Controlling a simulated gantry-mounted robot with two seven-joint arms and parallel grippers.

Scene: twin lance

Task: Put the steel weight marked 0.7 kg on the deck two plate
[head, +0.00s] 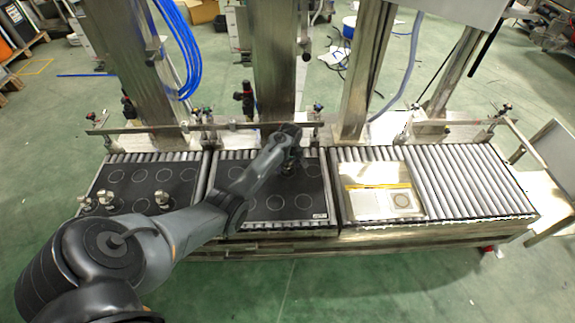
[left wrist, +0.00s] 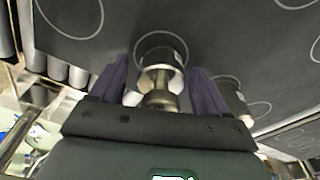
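My left gripper (head: 291,160) is low over the back of the middle black plate (head: 255,205), which has outlined circles and a small white label. In the left wrist view, its two purple fingers (left wrist: 160,82) stand apart on either side of a shiny knobbed steel weight (left wrist: 160,75). Gaps show between the fingers and the knob, so the gripper looks open. Another cylindrical shape (left wrist: 234,97) is partly hidden behind the right finger. Several steel weights (head: 162,198) stand on the left black plate (head: 135,177). No weight marking is legible. My right gripper is not in view.
A pale flat box (head: 382,203) with a yellow strip lies on the right rollers. Bare rollers (head: 470,180) lie to its right. Steel uprights (head: 275,60) and a rail stand behind the plates. My left arm crosses the left and middle plates, hiding part of them.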

